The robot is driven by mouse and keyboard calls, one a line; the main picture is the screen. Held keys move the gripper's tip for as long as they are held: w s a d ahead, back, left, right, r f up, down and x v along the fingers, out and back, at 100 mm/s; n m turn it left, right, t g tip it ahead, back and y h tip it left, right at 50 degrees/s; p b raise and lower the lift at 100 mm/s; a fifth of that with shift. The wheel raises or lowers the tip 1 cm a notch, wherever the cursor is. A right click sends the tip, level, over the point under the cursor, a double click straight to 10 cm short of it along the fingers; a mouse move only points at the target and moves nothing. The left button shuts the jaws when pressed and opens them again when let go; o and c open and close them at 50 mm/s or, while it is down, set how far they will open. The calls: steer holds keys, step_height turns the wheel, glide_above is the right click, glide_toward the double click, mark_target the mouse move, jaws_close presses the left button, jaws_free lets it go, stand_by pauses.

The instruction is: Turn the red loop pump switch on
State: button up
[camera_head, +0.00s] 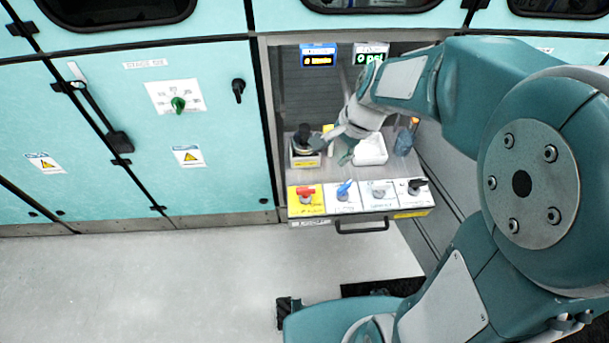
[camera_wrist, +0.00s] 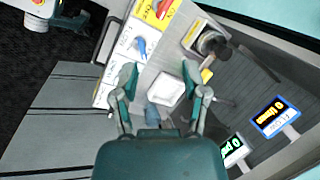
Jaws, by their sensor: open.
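The red switch (camera_head: 305,193) sits on a yellow plate (camera_head: 319,208) at the left end of a row of switches on the front of the metal bench. In the wrist view the red switch (camera_wrist: 162,8) is partly cut off at the top edge. My gripper (camera_wrist: 160,78) is open and empty, with its two fingers spread apart. It hangs above the bench, behind the switch row and apart from the red switch. In the head view my gripper (camera_head: 343,143) is small and its fingertips are hard to make out.
Blue (camera_head: 345,187), grey (camera_head: 379,190) and black (camera_head: 416,185) switches stand right of the red one. A black knob on a box (camera_head: 304,158), a white container (camera_head: 371,150) and a bottle (camera_head: 403,142) stand behind. Two displays (camera_head: 319,55) (camera_head: 370,54) hang at the back.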

mark_target(306, 188)
steer(key=w+a+f+m, duration=0.2)
steer(key=f, duration=0.5)
steer(key=w+a+f+m+g, duration=0.1)
steer(key=a+f+m, duration=0.1)
steer(key=f, duration=0.6)
steer(key=w+a+f+m+y, duration=0.1)
steer(key=w+a+f+m, duration=0.1)
steer(key=f, duration=0.6)
steer(key=shift+w+f+m+g, duration=0.15)
steer(key=shift+w+m+g, duration=0.2)
steer(key=shift+m, duration=0.25)
jaws_close()
